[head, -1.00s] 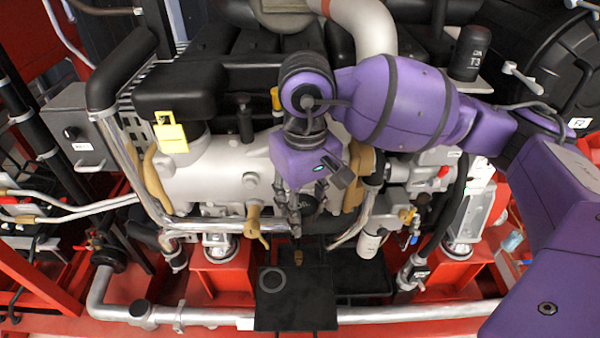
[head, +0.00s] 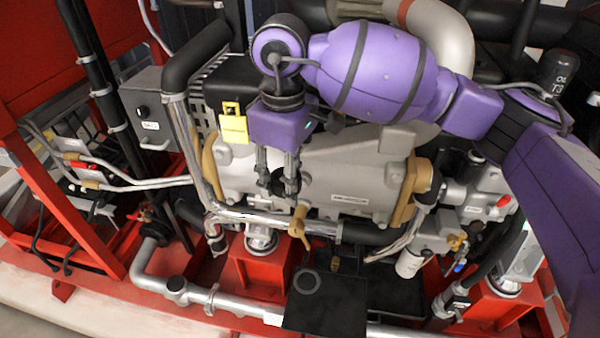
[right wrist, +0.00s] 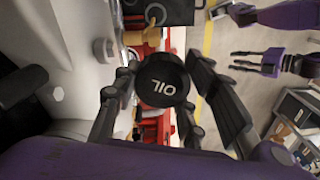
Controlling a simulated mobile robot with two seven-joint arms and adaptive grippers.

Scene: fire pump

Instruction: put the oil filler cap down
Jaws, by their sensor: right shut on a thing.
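My right gripper (head: 278,188) hangs in front of the grey engine block in the head view, pointing down. It is shut on the round black oil filler cap (head: 290,183). In the right wrist view the cap (right wrist: 163,80), lettered OIL, sits between the fingers of my right gripper (right wrist: 160,100). The cap is held clear above the red base and the black tray (head: 325,308), which lies below and to the right. My left gripper (right wrist: 245,60) shows only at the upper right of the right wrist view, its fingers apart and empty.
A silver pipe (head: 225,305) runs along the red base. Bare floor (right wrist: 225,45) shows in the right wrist view.

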